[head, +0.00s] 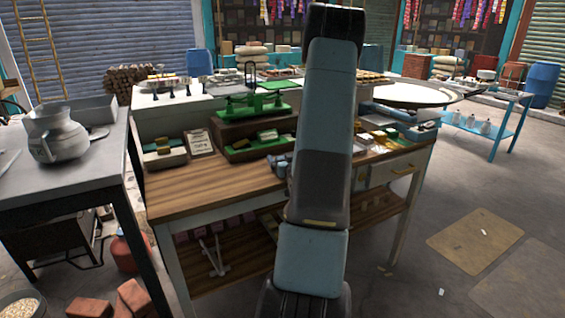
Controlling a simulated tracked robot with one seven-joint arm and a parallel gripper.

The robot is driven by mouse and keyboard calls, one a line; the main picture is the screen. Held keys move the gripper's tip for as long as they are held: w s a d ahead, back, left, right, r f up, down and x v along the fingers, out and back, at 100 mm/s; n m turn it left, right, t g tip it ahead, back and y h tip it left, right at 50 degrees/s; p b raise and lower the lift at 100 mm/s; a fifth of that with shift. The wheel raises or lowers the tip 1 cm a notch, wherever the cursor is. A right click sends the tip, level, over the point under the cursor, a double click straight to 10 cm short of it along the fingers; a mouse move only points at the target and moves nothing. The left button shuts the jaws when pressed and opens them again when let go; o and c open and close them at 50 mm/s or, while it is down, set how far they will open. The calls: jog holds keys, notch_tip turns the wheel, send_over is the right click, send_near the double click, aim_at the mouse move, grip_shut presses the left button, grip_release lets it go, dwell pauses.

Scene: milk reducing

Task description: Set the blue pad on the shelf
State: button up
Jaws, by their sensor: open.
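My arm rises through the middle of the head view and covers part of the wooden table (200,190). My gripper cannot be made out; the arm's far end is at the top and no fingertips show. I cannot pick out a blue pad for certain. Small blue-grey items (281,166) lie on the tabletop just left of my arm, too small to identify. Under the tabletop is a wooden lower shelf (190,265). It holds a whitish stand (213,257) and small dark reddish blocks, and my arm hides part of it.
A green scale (252,105) and trays of small blocks stand on the table. A grey table with a metal jug (58,137) is at left. Bricks (130,298) lie on the floor at lower left. A blue table (490,128) stands at right. The right floor is mostly clear.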

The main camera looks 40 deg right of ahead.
jog(key=shift+s+d, duration=0.1)
jog(key=c, duration=1.1)
